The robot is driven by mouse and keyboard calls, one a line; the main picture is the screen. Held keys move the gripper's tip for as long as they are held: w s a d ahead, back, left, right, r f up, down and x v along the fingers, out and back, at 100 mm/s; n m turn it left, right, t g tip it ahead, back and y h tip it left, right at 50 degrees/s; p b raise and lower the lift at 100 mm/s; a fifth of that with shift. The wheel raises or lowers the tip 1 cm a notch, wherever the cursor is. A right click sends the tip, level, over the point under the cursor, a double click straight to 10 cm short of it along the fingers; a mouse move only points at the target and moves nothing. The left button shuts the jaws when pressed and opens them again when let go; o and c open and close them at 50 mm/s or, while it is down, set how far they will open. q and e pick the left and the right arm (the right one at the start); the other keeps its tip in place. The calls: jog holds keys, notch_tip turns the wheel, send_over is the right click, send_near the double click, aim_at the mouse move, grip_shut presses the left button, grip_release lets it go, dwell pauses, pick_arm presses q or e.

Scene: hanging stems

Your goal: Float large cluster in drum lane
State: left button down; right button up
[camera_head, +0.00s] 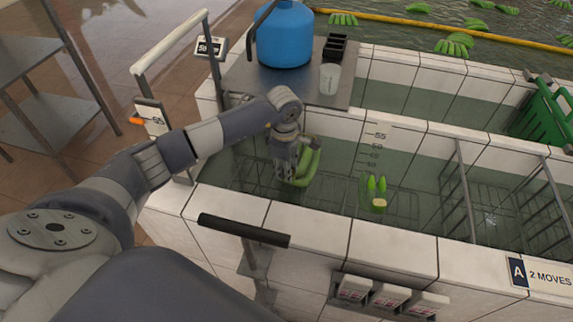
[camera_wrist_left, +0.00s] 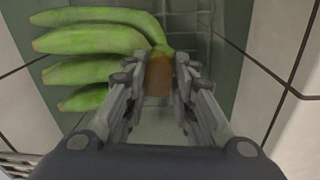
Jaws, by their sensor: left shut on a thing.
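A green banana cluster (camera_head: 310,167) is at my left gripper (camera_head: 287,170) in the head view, low in the near left part of the tiled water tank (camera_head: 352,235). In the left wrist view the cluster (camera_wrist_left: 95,40) shows several fingers pointing left, and my left gripper (camera_wrist_left: 160,78) is shut on its brown crown (camera_wrist_left: 159,75). A smaller green cluster (camera_head: 376,188) with a pale cut end stands apart to the right in the same water. My right gripper is not in view.
Wire racks and metal dividers (camera_head: 469,195) stand in the near tank. A blue drum (camera_head: 285,35) and a white cup (camera_head: 331,77) sit on a metal shelf behind. Green clusters float in the far pool (camera_head: 455,45). A green crate (camera_head: 548,110) is at the right. A black-gripped rail (camera_head: 243,229) is in front.

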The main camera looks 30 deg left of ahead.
pick_arm(q)
notch_tip(320, 180, down, 5)
jog(key=b, duration=0.3)
jog(key=shift+f+b, duration=0.2)
jog(key=shift+b, duration=0.15)
jog(key=shift+f+b, duration=0.7)
jog(key=shift+f, duration=0.25)
jog(key=shift+f+b, duration=1)
jog(key=shift+b, duration=0.05)
